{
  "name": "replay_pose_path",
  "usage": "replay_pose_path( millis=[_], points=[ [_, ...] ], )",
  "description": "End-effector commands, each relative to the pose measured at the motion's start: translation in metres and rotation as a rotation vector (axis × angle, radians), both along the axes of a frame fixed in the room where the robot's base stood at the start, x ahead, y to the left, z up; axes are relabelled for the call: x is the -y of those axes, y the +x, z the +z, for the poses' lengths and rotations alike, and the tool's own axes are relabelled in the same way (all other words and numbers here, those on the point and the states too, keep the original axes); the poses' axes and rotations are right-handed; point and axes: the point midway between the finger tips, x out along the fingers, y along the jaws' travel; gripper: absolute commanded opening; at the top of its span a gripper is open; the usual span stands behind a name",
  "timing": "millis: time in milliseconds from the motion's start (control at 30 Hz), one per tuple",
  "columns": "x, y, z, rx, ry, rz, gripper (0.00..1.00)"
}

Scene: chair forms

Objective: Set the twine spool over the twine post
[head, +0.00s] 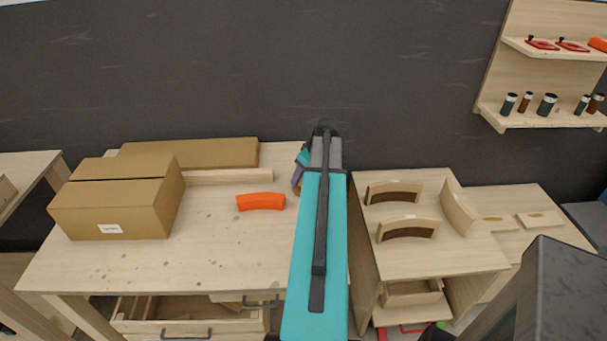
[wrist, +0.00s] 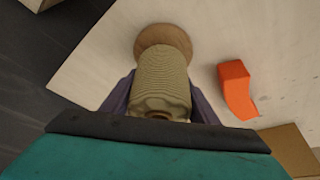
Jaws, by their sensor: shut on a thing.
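The twine spool (wrist: 160,80), a beige ribbed cylinder, sits between the two purple fingers of my gripper (wrist: 160,100) in the wrist view. My gripper is shut on it. A round wooden disc (wrist: 163,36) shows at the spool's far end; I cannot tell whether it is the spool's flange or the base of the twine post. No post shaft can be seen.
An orange curved block (head: 261,202) lies on the table (head: 220,245) left of my gripper; it also shows in the wrist view (wrist: 236,90). Cardboard boxes (head: 118,207) stand at the left. A lower stand (head: 440,255) with curved wooden pieces is at the right. The table's front middle is clear.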

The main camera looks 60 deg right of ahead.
Motion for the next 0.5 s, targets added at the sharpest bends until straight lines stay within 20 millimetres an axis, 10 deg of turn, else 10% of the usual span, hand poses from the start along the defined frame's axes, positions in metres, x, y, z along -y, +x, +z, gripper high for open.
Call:
replay_pose_path(
  millis=[500],
  points=[
    [0.0000,0.0000,-0.0071,0.000,0.000,0.000,0.28]
  ],
)
